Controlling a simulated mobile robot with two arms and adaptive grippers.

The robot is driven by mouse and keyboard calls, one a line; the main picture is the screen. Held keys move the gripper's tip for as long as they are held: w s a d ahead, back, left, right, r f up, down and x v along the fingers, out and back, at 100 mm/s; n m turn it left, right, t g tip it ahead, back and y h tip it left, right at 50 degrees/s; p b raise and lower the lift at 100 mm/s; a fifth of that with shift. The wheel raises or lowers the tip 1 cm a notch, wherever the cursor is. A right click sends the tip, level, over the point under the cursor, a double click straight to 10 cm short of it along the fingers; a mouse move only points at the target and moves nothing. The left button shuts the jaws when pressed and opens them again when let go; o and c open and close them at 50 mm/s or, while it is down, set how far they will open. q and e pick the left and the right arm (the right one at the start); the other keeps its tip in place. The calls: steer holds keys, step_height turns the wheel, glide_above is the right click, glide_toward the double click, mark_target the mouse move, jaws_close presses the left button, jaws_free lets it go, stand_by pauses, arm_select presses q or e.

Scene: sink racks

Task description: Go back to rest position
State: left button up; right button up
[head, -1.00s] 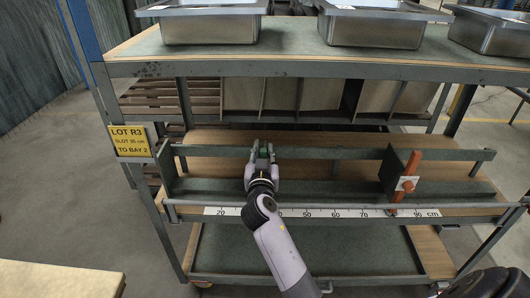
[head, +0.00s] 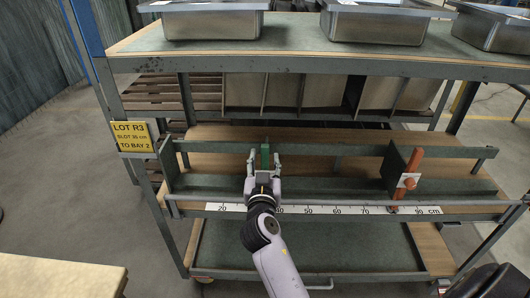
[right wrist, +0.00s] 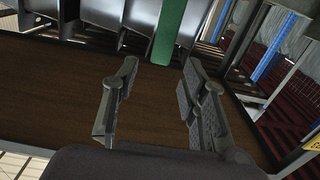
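My right gripper (head: 264,160) is open in front of the rack's middle shelf, near the low end of the scale. A green upright piece (head: 265,154) stands between and behind its fingertips in the head view. In the right wrist view the two fingers (right wrist: 158,95) are apart with nothing between them. The green piece (right wrist: 170,30) is beyond the tips there, apart from them. My left gripper is not in view.
The rack's middle shelf has a rail, a centimetre scale (head: 330,210) and an orange-handled stop (head: 411,174) near 80. A yellow sign (head: 133,137) hangs at the left post. Steel trays (head: 212,23) stand on top. A pale tabletop (head: 60,278) is at lower left.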

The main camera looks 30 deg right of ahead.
steer(key=shift+s+a, duration=0.35)
steer(key=shift+s, duration=0.15)
